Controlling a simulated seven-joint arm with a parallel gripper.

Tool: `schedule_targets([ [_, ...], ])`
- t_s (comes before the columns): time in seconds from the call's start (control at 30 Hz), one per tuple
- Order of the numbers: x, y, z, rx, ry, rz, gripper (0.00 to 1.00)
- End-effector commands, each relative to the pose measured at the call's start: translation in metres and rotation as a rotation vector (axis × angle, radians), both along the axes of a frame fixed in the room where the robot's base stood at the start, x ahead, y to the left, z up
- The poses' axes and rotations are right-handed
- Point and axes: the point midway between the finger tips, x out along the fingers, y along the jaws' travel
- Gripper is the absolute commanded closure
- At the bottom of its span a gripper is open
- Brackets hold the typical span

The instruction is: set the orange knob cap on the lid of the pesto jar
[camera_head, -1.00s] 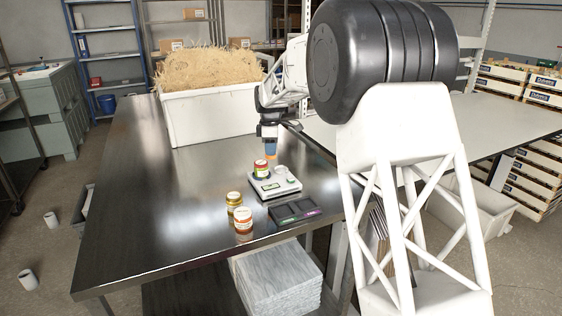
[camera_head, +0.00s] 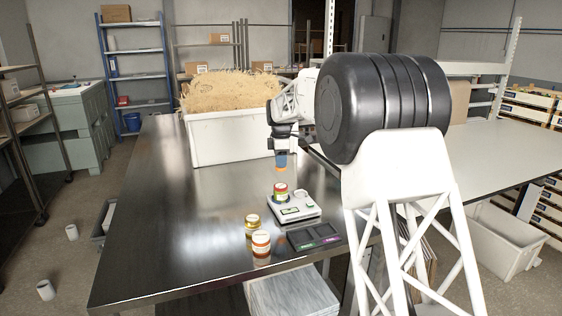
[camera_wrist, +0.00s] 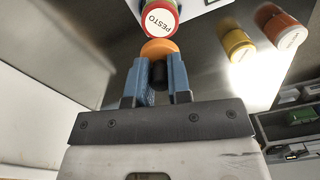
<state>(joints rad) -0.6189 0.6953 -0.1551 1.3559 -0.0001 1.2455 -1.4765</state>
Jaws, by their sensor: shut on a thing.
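The orange knob cap (camera_wrist: 158,48) is pinched between the blue fingertips of my gripper (camera_wrist: 160,75) in the wrist view. In the head view my gripper (camera_head: 281,165) points down, with the orange cap (camera_head: 281,175) small at its tip, a little above the pesto jar (camera_head: 281,190). The pesto jar stands on a white scale-like device (camera_head: 297,212). In the wrist view its white lid (camera_wrist: 161,19) reads "PESTO" inside a red rim. The cap appears just beside the lid there, and I cannot tell the exact gap.
Two more jars, one yellow-lidded (camera_head: 252,222) and one orange-labelled (camera_head: 261,243), stand at the near left of the device. A dark tray (camera_head: 313,237) lies at its near right. A white bin of straw (camera_head: 228,138) stands behind. The dark table's left side is clear.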

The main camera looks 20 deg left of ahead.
Motion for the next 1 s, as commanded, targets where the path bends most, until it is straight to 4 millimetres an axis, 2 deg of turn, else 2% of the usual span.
schedule_targets([
  [1.0, 0.0, 0.0, -0.053, -0.001, 0.001, 0.0, 1.0],
])
